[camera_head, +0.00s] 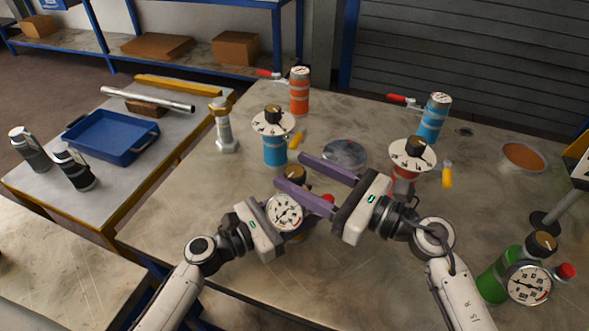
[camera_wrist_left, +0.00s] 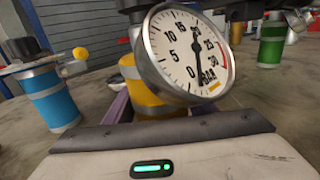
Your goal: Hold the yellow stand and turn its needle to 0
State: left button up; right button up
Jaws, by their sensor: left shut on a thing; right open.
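The yellow stand (camera_wrist_left: 145,85) is upright on the table, with a round white gauge (camera_head: 284,212) facing the left arm. The gauge also shows large in the left wrist view (camera_wrist_left: 186,52); its dark needle lies near vertical, and I cannot tell which number it marks. A brass-coloured knob (camera_head: 296,176) tops the stand, and a red part shows beside it. My left gripper (camera_head: 297,230) is shut on the yellow body, its purple fingers partly hidden by the gauge. My right gripper (camera_head: 290,170) is open, its two purple fingers extending over either side of the knob; contact is unclear.
A blue vessel (camera_head: 275,150) and a red vessel (camera_head: 403,185) with white dials stand behind. A green gauge vessel (camera_head: 494,285) stands at front right. Orange (camera_head: 299,95) and blue (camera_head: 432,122) valve vessels stand at the back. A side table holds a blue tray (camera_head: 108,135).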

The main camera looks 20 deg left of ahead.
jog(key=shift+x, duration=0.9)
jog(key=shift+c, duration=0.5)
jog(key=c, duration=1)
jog(key=shift+o, duration=0.2)
jog(key=shift+f+m+t+h, duration=0.2)
jog(key=shift+m+t+h, duration=0.25)
jog(key=shift+t, duration=0.25)
jog(key=shift+s+m+t+h, duration=0.1)
jog(key=shift+m+t+h, duration=0.75)
jog(key=shift+m+t, duration=0.95)
jog(key=shift+t, duration=0.4)
jog(key=o, duration=1.1)
jog(key=shift+r, duration=0.1)
jog(key=shift+c, duration=0.2)
